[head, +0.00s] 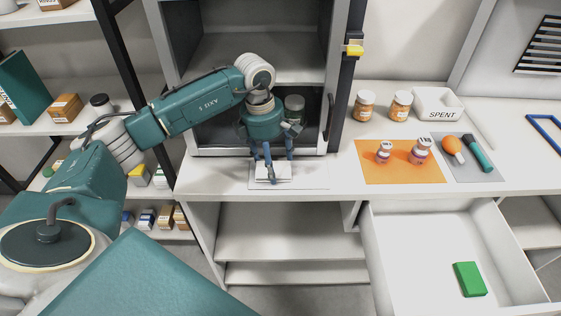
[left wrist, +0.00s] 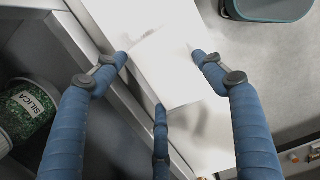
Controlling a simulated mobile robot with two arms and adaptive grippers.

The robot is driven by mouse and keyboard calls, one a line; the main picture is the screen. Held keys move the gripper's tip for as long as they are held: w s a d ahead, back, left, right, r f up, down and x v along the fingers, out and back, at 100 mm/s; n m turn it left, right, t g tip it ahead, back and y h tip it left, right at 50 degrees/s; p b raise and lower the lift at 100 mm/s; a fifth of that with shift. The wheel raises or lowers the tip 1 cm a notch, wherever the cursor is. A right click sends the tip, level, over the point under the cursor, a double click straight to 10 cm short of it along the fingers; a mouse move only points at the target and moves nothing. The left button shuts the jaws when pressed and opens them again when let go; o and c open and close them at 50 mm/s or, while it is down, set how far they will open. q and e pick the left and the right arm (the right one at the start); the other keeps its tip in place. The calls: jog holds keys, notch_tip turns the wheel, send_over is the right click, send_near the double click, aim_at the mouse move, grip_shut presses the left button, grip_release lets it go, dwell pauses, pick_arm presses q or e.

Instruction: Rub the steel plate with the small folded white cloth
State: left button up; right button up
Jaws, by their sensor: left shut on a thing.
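The small folded white cloth (head: 272,173) is at the counter's front, under my left gripper (head: 270,171). In the left wrist view the cloth (left wrist: 165,68) sits between the fingers of my left gripper (left wrist: 165,72), which is shut on it. The steel plate (head: 312,177) is a pale flat rectangle on the counter in front of the cabinet, and the cloth is over its left part. The plate also shows in the left wrist view (left wrist: 212,140), very bright. I cannot tell whether the cloth touches it. My right gripper is not in view.
An open cabinet (head: 340,75) stands right behind the plate, with a silica jar (head: 294,108) inside. To the right are an orange mat (head: 400,172) with two small jars, a grey mat (head: 468,151) and a SPENT tray (head: 440,103). An open drawer (head: 410,250) juts out, holding a green block (head: 469,279).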

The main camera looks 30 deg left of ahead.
pick_arm(q)
jog(key=shift+s+a, duration=0.35)
jog(key=shift+a, duration=0.1)
jog(key=shift+r+p, duration=1.8)
jog(key=shift+r, duration=1.2)
notch_tip(320, 180, up, 3)
jog(key=shift+p, duration=0.85)
jog(key=shift+f, duration=0.2)
jog(key=shift+f+b, duration=2.7)
jog(key=shift+f, duration=0.65)
